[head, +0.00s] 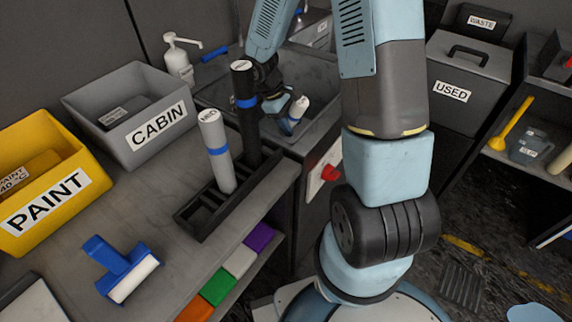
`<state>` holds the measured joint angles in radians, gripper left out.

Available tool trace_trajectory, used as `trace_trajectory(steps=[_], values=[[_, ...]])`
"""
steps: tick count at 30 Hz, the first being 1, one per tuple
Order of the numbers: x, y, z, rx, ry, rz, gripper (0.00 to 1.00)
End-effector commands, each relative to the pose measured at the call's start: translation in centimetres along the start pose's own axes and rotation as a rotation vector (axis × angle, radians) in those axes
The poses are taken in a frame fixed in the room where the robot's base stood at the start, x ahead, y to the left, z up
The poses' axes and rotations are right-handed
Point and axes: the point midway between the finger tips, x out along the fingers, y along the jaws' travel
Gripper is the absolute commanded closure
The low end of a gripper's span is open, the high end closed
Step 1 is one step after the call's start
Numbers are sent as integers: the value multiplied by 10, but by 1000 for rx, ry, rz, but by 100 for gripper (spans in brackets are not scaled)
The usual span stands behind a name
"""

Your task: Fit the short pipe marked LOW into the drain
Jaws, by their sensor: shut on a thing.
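The short white pipe (299,110) has a dark marking on its top, too small to read surely, and a blue band near its lower part. It is at the sink basin (325,75), in the upper middle of the head view. My gripper (284,110) is shut on this short pipe, partly hidden behind the tall black pipe. The drain is not visible, so I cannot tell whether the pipe's lower end touches it.
A black rack (200,215) holds a grey pipe marked MED (216,150) and a tall black pipe (247,120), close to my gripper.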

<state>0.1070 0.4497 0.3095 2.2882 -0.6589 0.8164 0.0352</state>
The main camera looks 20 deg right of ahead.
Motion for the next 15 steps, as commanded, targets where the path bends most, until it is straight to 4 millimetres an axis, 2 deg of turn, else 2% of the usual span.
trace_trajectory(steps=[5,15], values=[[10,-2,-4,-2,-3,-2,97],[67,-12,-27,-3,-3,-2,97]])
